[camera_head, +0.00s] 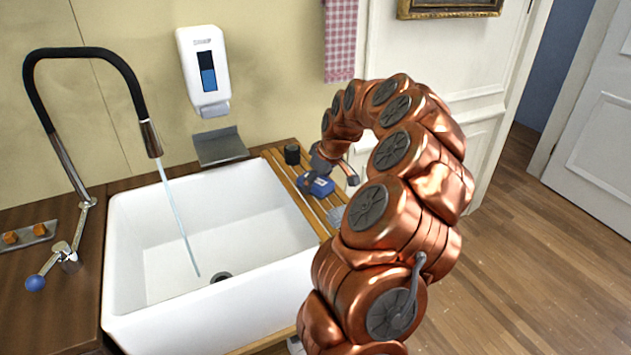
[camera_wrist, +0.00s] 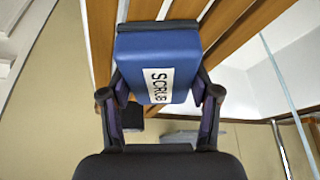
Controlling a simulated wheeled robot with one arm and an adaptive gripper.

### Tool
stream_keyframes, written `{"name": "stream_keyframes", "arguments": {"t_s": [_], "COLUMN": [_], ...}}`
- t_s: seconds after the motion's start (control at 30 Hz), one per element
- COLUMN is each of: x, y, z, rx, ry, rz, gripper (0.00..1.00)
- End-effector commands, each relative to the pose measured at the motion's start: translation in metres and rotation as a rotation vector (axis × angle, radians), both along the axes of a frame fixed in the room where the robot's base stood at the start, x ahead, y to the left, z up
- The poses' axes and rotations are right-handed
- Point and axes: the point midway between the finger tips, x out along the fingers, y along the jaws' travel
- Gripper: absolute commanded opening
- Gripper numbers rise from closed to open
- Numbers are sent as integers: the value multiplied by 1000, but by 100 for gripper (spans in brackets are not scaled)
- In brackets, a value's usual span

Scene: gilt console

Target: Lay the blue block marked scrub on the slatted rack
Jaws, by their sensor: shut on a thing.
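The blue block (camera_wrist: 185,52) with a white label reading SCRUB is between the fingers of my gripper (camera_wrist: 160,88) in the wrist view. Both fingers press its sides, so the gripper is shut on it. In the head view the blue block (camera_head: 321,187) shows at the slatted wooden rack (camera_head: 283,167), beside the sink, with my gripper (camera_head: 316,178) at it. The rack's slats (camera_wrist: 232,30) show behind the block in the wrist view. I cannot tell whether the block touches the slats or is just above them.
A small black cylinder (camera_head: 292,154) stands at the rack's far end. A grey item (camera_head: 335,215) lies on the rack nearer me, partly hidden by my arm. The white sink (camera_head: 215,215) is left of the rack, with water running from the black tap (camera_head: 85,52).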

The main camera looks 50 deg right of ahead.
Motion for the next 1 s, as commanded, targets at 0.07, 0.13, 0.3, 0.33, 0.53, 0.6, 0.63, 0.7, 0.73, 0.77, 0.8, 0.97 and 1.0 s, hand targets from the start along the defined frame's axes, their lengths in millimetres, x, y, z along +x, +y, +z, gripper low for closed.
{"name": "stream_keyframes", "arguments": {"t_s": [0.07, 0.13, 0.3, 0.33, 0.53, 0.6, 0.63, 0.7, 0.73, 0.77, 0.8, 0.97, 1.0], "x": [0, 0, 0, 0, 0, 0, 0, 0, 0, 0, 0, -7, -10], "y": [0, 0, 0, 0, 0, 0, 0, 0, 0, 0, 0, -1, -1], "z": [-3, -5, -3, -3, -3, -3, -3, -2, -1, -1, 2, 18, 24], "rx": [0, 0, 0, 0, 0, 0, 0, 0, 0, 0, 0, -3, -2], "ry": [0, 0, 0, 0, 0, 0, 0, 0, 0, 0, 0, -3, -3], "rz": [0, 0, 0, 0, 0, 0, 0, 0, 0, 0, 0, 0, 0], "gripper": [34, 34, 78, 81, 87, 87, 87, 87, 87, 87, 87, 87, 87]}}
